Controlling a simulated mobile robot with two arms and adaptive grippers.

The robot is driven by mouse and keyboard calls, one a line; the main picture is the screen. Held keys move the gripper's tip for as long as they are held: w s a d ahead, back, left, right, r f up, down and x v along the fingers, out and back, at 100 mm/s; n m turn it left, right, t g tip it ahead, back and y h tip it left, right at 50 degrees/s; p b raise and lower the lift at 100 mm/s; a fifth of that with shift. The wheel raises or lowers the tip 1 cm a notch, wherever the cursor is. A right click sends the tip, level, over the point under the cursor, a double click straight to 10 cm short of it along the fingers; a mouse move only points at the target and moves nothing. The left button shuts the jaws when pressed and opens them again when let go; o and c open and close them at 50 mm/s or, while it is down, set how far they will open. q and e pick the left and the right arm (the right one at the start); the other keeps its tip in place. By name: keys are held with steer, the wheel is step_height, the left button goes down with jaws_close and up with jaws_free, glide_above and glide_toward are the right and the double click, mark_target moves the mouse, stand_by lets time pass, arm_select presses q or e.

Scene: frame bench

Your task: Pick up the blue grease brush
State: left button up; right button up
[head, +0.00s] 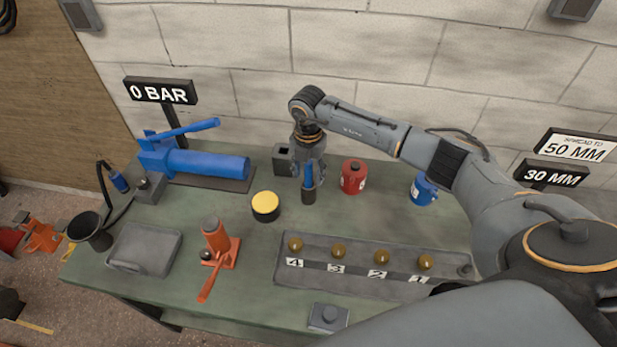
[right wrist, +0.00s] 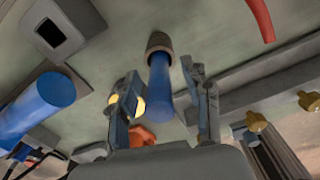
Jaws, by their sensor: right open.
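The blue grease brush (head: 308,174) stands upright near the back middle of the bench, its dark lower end at the bench top. My right gripper (head: 309,183) is above it, pointing down, with its open fingers on either side of the blue handle. In the right wrist view the blue brush (right wrist: 159,82) runs between the two spread fingers of my right gripper (right wrist: 160,84). I see gaps on both sides of the handle there. The brush's top is partly hidden by the gripper in the head view. My left gripper is not in view.
A red can (head: 353,177) stands close right of the brush, and a grey block (head: 283,158) close left. A black-and-yellow tin (head: 265,206), an orange jack (head: 217,243) and a blue cylinder (head: 205,165) are further left. A numbered tray (head: 350,281) lies in front. A blue can (head: 423,190) is right.

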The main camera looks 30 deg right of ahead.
steer(key=c, duration=0.8)
jaws_close()
